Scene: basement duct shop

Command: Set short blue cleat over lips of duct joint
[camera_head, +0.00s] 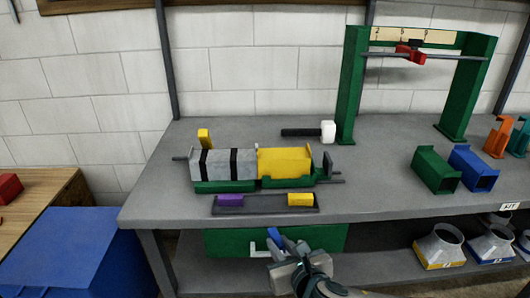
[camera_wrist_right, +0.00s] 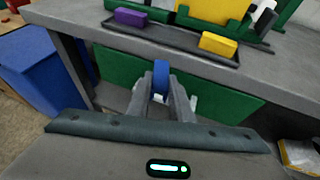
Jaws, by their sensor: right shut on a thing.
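My right gripper (camera_head: 281,246) is in front of the bench's front edge, shut on the short blue cleat (camera_head: 274,235). In the right wrist view the blue cleat (camera_wrist_right: 160,78) stands upright between the fingertips (camera_wrist_right: 163,92). The duct joint lies beyond it on the bench: a grey duct piece (camera_head: 222,163) with black bands meets a yellow duct piece (camera_head: 284,162) in a green cradle (camera_head: 224,187). The lips at the joint are too small to make out. The cleat is apart from the joint. My left gripper is not in view.
A dark tray (camera_head: 265,210) near the bench edge holds a purple block (camera_head: 230,200) and a yellow block (camera_head: 300,199). A white-headed mallet (camera_head: 327,132) lies behind the cradle. A green frame (camera_head: 352,85) and green and blue ducts (camera_head: 473,168) stand to the right.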

